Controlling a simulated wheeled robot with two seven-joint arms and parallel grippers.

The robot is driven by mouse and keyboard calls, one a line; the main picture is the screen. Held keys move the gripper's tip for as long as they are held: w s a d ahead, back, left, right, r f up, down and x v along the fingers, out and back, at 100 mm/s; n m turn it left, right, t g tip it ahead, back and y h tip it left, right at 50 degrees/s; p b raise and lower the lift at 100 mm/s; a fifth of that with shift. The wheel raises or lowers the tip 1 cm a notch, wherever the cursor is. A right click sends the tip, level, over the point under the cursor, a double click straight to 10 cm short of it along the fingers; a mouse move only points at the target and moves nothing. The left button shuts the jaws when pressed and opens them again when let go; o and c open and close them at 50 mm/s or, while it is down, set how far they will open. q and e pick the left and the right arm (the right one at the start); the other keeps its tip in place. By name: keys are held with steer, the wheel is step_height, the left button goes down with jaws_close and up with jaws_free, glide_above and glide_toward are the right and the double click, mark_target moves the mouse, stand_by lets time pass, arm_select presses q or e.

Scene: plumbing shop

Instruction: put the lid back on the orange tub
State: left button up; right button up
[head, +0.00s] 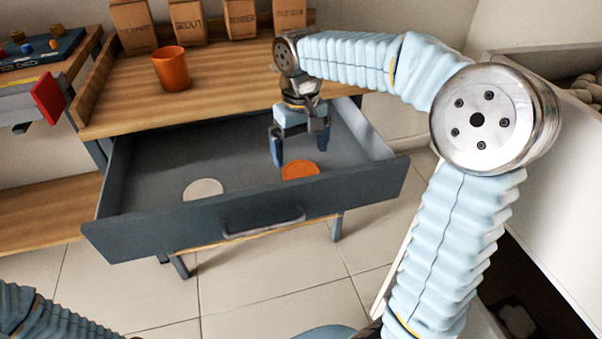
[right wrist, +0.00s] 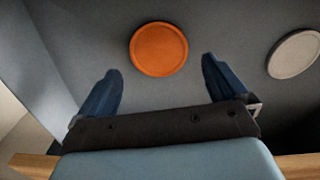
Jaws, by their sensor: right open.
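The orange tub (head: 171,68) stands upright on the wooden bench top, toward its left side. An orange round lid (head: 300,171) lies flat in the open grey drawer; it also shows in the right wrist view (right wrist: 159,49). My right gripper (head: 299,158) is over the drawer, pointing down, open and empty. In the right wrist view, the gap between its fingertips (right wrist: 160,66) is in line with the orange lid, with the lid just beyond the tips. My left arm shows only at the lower left corner, and its gripper is out of view.
A pale grey round lid (head: 203,189) lies in the drawer, left of the orange one; the right wrist view shows it too (right wrist: 294,54). The drawer front (head: 250,215) has a bar handle. Several cardboard boxes (head: 188,20) stand at the bench's back. A red panel (head: 47,99) is at left.

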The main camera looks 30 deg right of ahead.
mark_target(301, 171)
steer(key=shift+f, duration=0.15)
step_height(301, 171, down, 5)
steer(key=shift+w+d+f, duration=0.1)
steer(key=shift+w, duration=0.05)
stand_by(0.4)
steer(key=c, duration=0.7)
